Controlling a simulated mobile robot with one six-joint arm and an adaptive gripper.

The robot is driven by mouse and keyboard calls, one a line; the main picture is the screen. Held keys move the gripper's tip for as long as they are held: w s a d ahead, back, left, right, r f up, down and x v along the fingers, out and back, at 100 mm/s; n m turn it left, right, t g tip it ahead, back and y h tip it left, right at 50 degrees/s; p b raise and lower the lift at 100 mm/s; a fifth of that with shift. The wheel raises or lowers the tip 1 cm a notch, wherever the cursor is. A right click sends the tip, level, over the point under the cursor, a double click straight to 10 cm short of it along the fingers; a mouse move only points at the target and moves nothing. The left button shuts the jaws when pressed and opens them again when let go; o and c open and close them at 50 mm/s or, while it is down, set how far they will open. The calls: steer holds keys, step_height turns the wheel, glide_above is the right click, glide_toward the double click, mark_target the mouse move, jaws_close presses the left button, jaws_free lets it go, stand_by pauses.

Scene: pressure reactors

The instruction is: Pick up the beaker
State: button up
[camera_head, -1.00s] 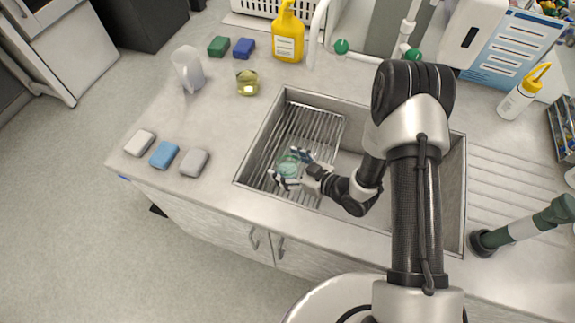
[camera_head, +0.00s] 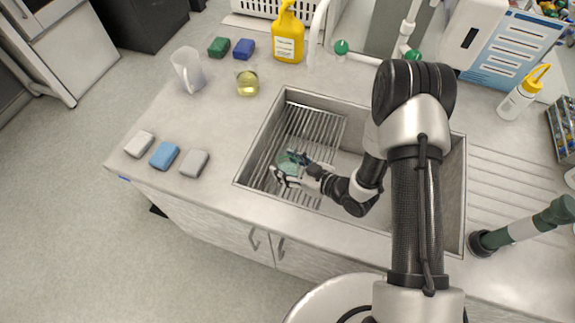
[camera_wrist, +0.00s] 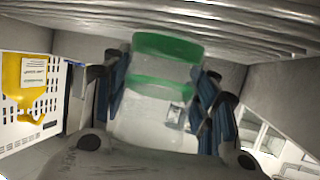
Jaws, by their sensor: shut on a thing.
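The beaker (camera_head: 287,161) is a small clear vessel with a green tint, over the slatted rack (camera_head: 318,128) in the left part of the sink. In the wrist view the beaker (camera_wrist: 150,118) fills the space between the fingers, with green bands at its far end and middle. My gripper (camera_head: 288,167) is shut on the beaker, one blue-padded finger along each side; it also shows in the wrist view (camera_wrist: 160,95). The fingers hide part of the beaker in the head view. I cannot tell whether it touches the rack.
The sink's walls (camera_head: 262,135) surround the gripper closely. Three sponges (camera_head: 164,155) lie on the counter at left. A clear jug (camera_head: 188,70), a small vessel of yellow liquid (camera_head: 247,84) and a yellow bottle (camera_head: 287,38) stand behind. The left counter has free room.

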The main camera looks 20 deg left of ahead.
step_height(320, 180, up, 25)
steer(key=p, duration=0.9)
steer(key=shift+f+p, duration=0.15)
steer(key=shift+p, duration=0.25)
